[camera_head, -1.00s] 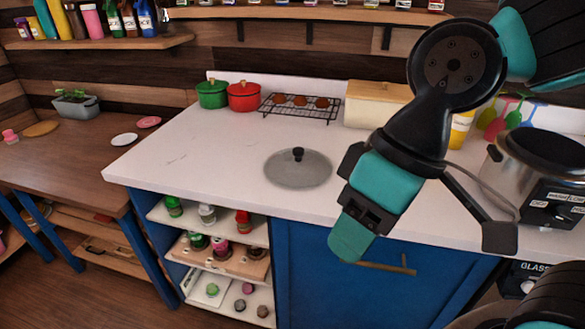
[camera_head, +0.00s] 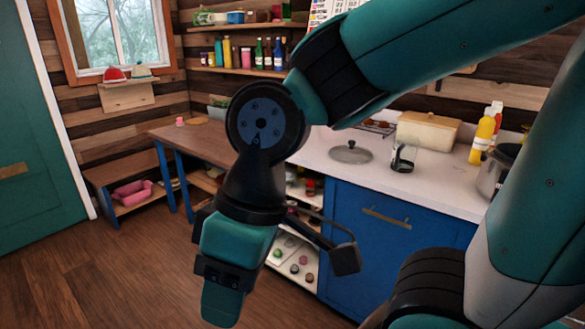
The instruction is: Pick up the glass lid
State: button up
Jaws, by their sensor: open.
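The glass lid (camera_head: 352,154) is a flat grey disc with a small dark knob on top. It lies on the white countertop (camera_head: 428,192), near its left part, behind and to the right of my gripper. My gripper (camera_head: 222,300) hangs low in front of the counter, pointing down, in the left-centre of the view. It is open and holds nothing. It is well apart from the lid. One finger hides most of the jaw gap. My arm covers the counter's far left part.
A clear glass vessel with a dark handle (camera_head: 404,158) stands right of the lid. A cream bread box (camera_head: 428,131), yellow bottle (camera_head: 483,137) and metal cooker (camera_head: 492,172) are farther along. A wooden side table (camera_head: 172,138) stands left. Open floor (camera_head: 130,270) lies at lower left.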

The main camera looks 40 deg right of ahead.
aim_at(350, 152)
jog(key=u, duration=0.1)
jog(key=i, duration=1.7)
jog(key=z, duration=1.4)
jog(key=i, duration=0.8)
jog(key=z, duration=1.15)
jog(key=i, duration=0.25)
jog(key=z, duration=0.25)
